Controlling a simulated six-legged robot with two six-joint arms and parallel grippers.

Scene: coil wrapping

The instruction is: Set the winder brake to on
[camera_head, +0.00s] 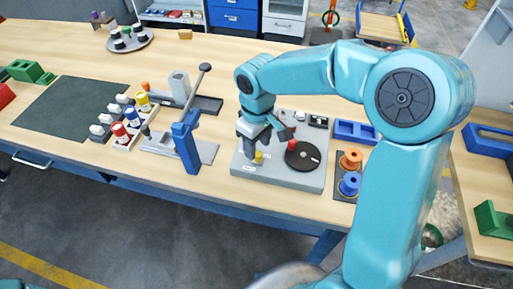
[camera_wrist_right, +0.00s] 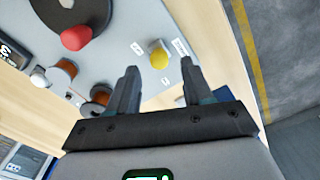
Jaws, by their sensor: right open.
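The winder is a grey base (camera_head: 244,172) on the bench, with a black disc (camera_head: 303,157) and a red knob (camera_head: 292,145) on the disc. A yellow knob (camera_head: 259,157) stands at its left side, and also shows in the right wrist view (camera_wrist_right: 159,58). Two small white labels (camera_wrist_right: 179,47) flank the yellow knob; their words are too small to read surely. My right gripper (camera_head: 264,140) is above the winder, near the yellow knob. In the wrist view its open fingers (camera_wrist_right: 158,74) point towards the knob, which appears between their tips. Contact cannot be told. My left gripper is not visible.
A blue post stand (camera_head: 186,145) is left of the winder. Orange and blue spools (camera_head: 349,184) sit at its right, with a blue tray (camera_head: 354,131) behind. Paint-like pots (camera_head: 119,131) and a dark green mat (camera_head: 62,110) lie further left. The bench front is clear.

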